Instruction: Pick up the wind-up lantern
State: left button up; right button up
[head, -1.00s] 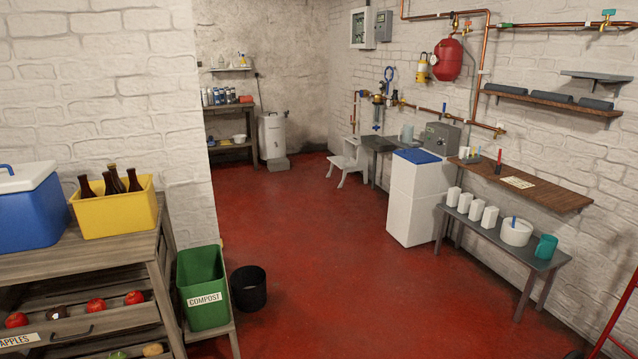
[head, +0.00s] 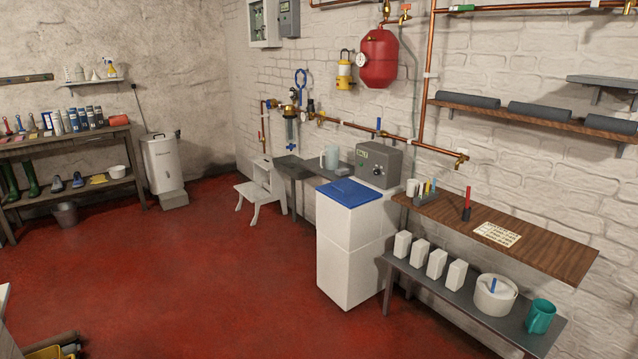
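Neither of my grippers shows in the head view.
A red tank (head: 379,59) is right of the lantern. Below stand a grey box (head: 379,165), a white cabinet with a blue lid (head: 344,193) and a step stool (head: 259,192). A wooden shelf (head: 560,237) and grey bench (head: 455,303) line the right wall. Red floor (head: 200,265) is open.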

aim_at(344, 78)
jog(key=i+j+u, duration=0.15)
jog(key=i, duration=0.7)
jog(key=i+u, duration=0.2)
jog(key=i, duration=0.65)
jog(key=i+l+u, duration=0.15)
jog(key=i, duration=0.7)
jog(key=i+j, duration=0.15)
jog(key=i, duration=0.6)
jog(key=i+j+u, duration=0.1)
jog(key=i, duration=0.65)
jog(key=j, duration=0.1)
